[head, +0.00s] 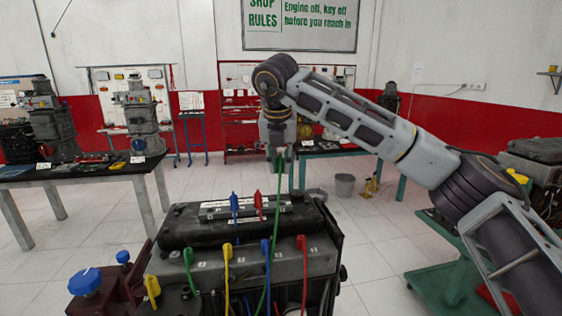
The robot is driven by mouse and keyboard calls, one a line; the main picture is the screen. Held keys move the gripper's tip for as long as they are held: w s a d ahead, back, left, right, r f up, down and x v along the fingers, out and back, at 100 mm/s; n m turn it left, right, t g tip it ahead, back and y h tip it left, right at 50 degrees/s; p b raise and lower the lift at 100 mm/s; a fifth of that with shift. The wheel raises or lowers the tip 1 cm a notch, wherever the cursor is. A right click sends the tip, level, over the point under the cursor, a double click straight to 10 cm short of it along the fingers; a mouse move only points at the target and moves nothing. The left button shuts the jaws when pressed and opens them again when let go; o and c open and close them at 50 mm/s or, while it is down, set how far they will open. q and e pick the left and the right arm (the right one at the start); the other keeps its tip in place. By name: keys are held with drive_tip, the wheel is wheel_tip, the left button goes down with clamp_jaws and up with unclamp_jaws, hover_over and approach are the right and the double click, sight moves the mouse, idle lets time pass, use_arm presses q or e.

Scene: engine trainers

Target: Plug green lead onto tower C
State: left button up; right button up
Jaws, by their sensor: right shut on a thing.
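My right gripper (278,158) hangs above the back edge of the engine, shut on the end of the green lead (279,195). From there the lead runs down over the engine top and passes close to a blue plug at the front. The engine (205,232) is dark, with small white marks along its front ledge that are too small to read, so I cannot tell which tower is C. Another green plug (188,256) sits at the front left of the ledge. My left gripper is not in view.
Blue (234,202) and red (258,203) plugs stand upright at the back of the engine. Yellow (227,252), blue (265,248) and red (301,243) plugs line the front. A blue-knobbed red fixture (100,285) is at left. Tiled floor separates the engine from the left table (90,172).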

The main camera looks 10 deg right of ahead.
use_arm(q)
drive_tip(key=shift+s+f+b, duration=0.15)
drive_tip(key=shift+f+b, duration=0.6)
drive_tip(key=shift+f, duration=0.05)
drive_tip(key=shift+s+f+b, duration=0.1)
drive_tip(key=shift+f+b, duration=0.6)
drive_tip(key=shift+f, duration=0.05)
use_arm(e)
drive_tip(key=s+a, duration=0.8)
drive_tip(key=a, duration=0.3)
drive_tip(key=s+a, duration=0.9)
drive_tip(key=a, duration=0.3)
drive_tip(key=shift+s+a, duration=0.2)
drive_tip(key=shift+s, duration=0.1)
idle(0.9)
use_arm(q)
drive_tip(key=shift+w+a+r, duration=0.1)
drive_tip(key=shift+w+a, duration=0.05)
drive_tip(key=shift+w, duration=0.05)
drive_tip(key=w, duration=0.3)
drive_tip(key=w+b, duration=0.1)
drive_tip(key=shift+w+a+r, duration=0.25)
use_arm(e)
drive_tip(key=shift+f, duration=0.5)
idle(0.4)
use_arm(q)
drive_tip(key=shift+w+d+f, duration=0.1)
use_arm(e)
drive_tip(key=shift+f, duration=0.25)
